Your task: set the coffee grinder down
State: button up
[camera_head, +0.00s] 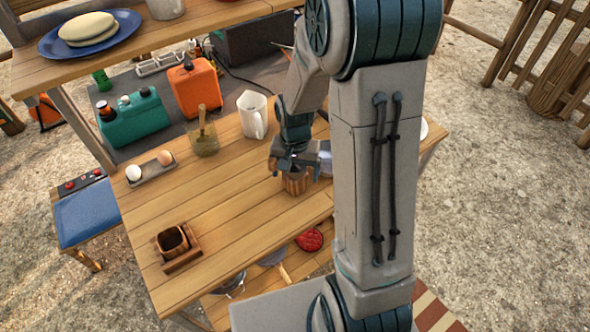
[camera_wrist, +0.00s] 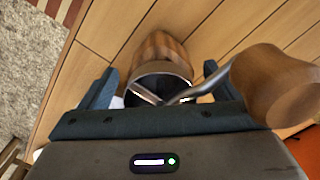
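The coffee grinder (camera_head: 297,183) has a ribbed wooden body and stands upright on the slatted wooden table (camera_head: 225,215), near its right part. In the wrist view the grinder (camera_wrist: 160,48) shows a dark metal top, a bent metal crank and a large wooden knob (camera_wrist: 275,86) to the right. My gripper (camera_head: 298,163) is at the grinder's top, partly covering it. In the wrist view my gripper's fingers (camera_wrist: 159,72) stand on either side of the grinder, with a small gap visible at each side. The grinder's far side and base edge are partly hidden.
A white pitcher (camera_head: 252,115) and a glass jar (camera_head: 203,140) stand behind the grinder. My arm hides the table's right part. The middle of the table is clear.

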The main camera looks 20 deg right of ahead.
notch_tip(320, 180, up, 12)
jog(key=shift+r, duration=0.1)
jog(key=s+r+n+t, duration=0.1)
jog(key=s+r+n, duration=0.1)
jog(key=s, duration=0.5)
jog(key=s+r+n+t, duration=0.2)
jog(key=s+r+n, duration=0.1)
jog(key=s, duration=0.4)
jog(key=shift+s+a+r, duration=0.15)
jog(key=shift+a+r, duration=0.2)
jog(key=shift+r, duration=0.15)
